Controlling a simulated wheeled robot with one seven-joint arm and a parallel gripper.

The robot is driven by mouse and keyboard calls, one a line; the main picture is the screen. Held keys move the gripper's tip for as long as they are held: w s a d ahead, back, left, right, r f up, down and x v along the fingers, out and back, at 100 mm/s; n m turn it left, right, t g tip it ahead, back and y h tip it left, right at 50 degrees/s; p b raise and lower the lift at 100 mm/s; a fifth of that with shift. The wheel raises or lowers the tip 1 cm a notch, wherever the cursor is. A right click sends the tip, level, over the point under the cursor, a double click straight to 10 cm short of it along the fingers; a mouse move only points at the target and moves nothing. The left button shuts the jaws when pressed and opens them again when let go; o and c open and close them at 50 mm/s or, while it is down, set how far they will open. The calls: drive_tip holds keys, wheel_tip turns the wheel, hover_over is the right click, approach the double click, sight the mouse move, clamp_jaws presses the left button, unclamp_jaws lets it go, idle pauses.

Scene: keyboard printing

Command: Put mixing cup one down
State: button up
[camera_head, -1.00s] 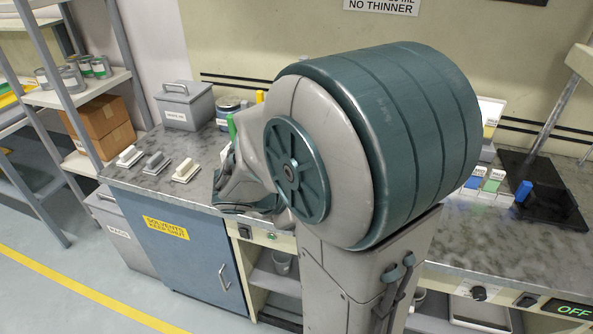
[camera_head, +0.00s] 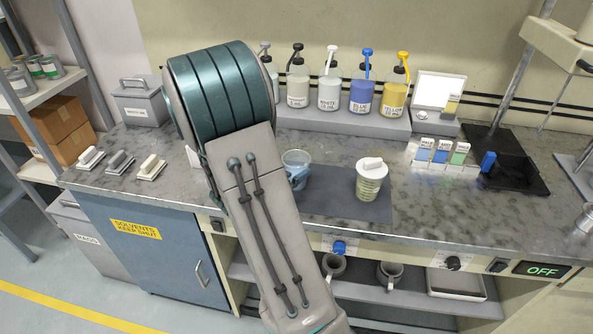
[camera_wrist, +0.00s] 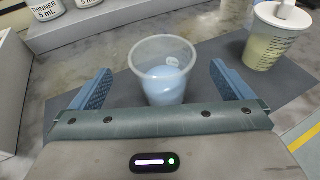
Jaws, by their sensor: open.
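A clear mixing cup (camera_head: 296,158) with pale blue contents stands upright at the left part of the dark grey mat (camera_head: 335,208). In the wrist view the cup (camera_wrist: 163,68) is between my gripper's two blue fingers (camera_wrist: 163,90), with a visible gap on each side. My gripper (camera_head: 298,178) is open and partly hidden behind my arm in the head view. A second cup (camera_head: 370,182), with pale yellow-green contents and a white top, stands at the right on the mat. I cannot tell from any label which cup is number one.
Several pump bottles (camera_head: 363,92) stand on a grey riser (camera_head: 400,123) behind the mat. Small labelled blocks (camera_head: 441,152) and a black stand base (camera_head: 515,175) are to the right. Scrapers or brushes on pads (camera_head: 120,163) lie at the left. The mat between the cups is clear.

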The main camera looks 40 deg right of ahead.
sight(302, 157)
drive_tip(key=shift+p+x, duration=0.65)
drive_tip(key=shift+x, duration=2.15)
drive_tip(key=shift+s, duration=0.15)
drive_tip(key=c, duration=1.2)
drive_tip(key=shift+c, duration=0.4)
drive_tip(key=shift+r, duration=0.1)
